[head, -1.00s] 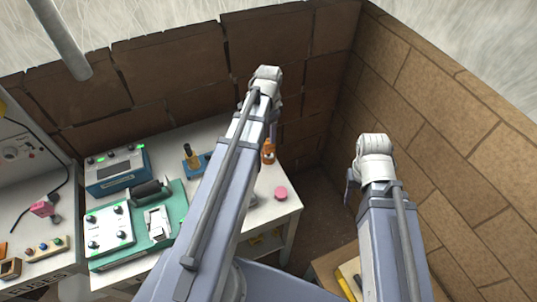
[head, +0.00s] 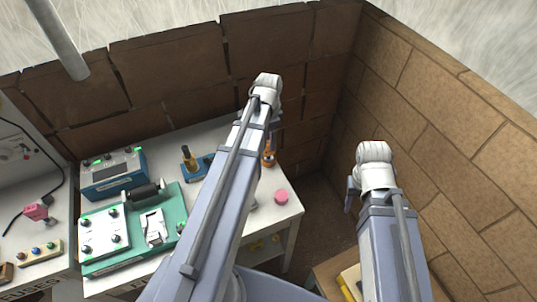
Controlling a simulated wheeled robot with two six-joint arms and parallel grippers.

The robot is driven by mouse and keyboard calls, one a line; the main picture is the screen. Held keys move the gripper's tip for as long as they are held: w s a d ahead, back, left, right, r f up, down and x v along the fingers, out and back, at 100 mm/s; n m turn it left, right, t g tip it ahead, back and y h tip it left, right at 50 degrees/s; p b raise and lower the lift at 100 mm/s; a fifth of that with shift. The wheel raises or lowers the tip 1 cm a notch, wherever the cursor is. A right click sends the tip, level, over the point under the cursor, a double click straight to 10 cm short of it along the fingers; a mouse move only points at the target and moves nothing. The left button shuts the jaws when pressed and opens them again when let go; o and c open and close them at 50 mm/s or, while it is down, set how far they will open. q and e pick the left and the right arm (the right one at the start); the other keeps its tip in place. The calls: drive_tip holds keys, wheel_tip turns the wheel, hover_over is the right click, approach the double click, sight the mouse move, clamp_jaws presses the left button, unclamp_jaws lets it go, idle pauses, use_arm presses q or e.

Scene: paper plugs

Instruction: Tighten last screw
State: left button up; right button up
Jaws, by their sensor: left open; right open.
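A white panel (head: 104,233) with several dark round knobs or screw heads and small green lights lies on a green mat (head: 174,208) on the white table. I cannot tell which of these is the last screw. A dark cylindrical tool (head: 143,193) lies at the mat's back edge, beside a small white device (head: 153,226). My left gripper (head: 275,134) is mostly hidden behind its arm, near an orange bottle (head: 269,157) at the table's back right; it is open. My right gripper (head: 349,196) is open, apart from the table, over the gap by the right wall.
A blue box with knobs (head: 113,174) and a blue stand with a dark-topped post (head: 190,164) are at the back. A pink disc (head: 281,197) lies near the table's right edge. Brick walls close off the back and right (head: 440,150).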

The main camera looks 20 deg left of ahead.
use_arm(q)
drive_tip(key=shift+f+b, duration=0.9)
drive_tip(key=shift+f, duration=0.15)
clamp_jaws()
idle(0.6)
drive_tip(key=shift+r, duration=0.2)
idle(0.5)
drive_tip(key=shift+r+p, duration=3.4)
drive_tip(key=shift+p, duration=0.2)
drive_tip(key=shift+f, duration=0.15)
